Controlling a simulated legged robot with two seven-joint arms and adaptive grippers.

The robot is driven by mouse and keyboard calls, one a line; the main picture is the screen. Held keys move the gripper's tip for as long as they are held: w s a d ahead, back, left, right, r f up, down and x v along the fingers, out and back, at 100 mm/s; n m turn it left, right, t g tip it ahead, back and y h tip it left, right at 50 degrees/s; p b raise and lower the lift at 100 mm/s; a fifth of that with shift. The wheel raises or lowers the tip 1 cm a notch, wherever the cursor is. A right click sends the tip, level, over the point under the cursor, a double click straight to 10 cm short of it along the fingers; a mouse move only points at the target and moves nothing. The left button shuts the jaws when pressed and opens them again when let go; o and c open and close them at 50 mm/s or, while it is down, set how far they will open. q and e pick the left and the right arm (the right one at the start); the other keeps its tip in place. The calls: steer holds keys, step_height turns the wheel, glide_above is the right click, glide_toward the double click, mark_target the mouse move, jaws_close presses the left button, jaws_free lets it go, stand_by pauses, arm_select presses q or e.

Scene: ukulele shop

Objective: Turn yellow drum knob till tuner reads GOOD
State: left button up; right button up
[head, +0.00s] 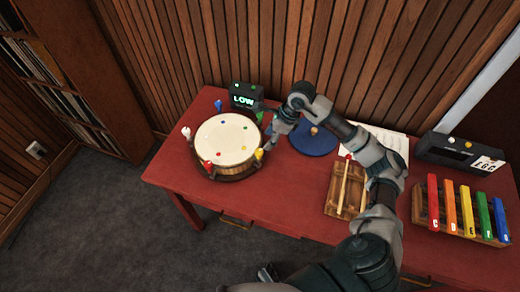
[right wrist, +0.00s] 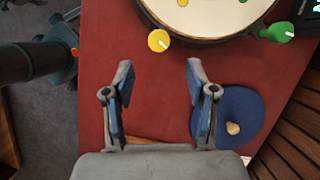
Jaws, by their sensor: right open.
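The drum (head: 227,140) stands on the left of the red table, with coloured knobs around its rim. The yellow knob (head: 259,155) sits at its right front and also shows in the right wrist view (right wrist: 158,40), with a white mark. The tuner (head: 244,97) behind the drum reads LOW in green. My right gripper (head: 268,127) is open and empty, just right of the drum. In the right wrist view its two fingers (right wrist: 158,82) are spread apart, with the yellow knob beyond the fingertips, between them in the picture and not touched. My left gripper is not visible.
A green knob (right wrist: 280,32) is on the drum rim nearby. A blue disc (head: 314,140) with a wooden peg lies right of the gripper. Further right are a wooden tray (head: 340,205), paper sheets (head: 393,141), a dark box (head: 450,152) and coloured bars (head: 459,207). The table's front left is clear.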

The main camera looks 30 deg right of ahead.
mark_target(260, 151)
steer(key=x, duration=0.8)
steer(key=shift+f, duration=0.2)
jaws_close()
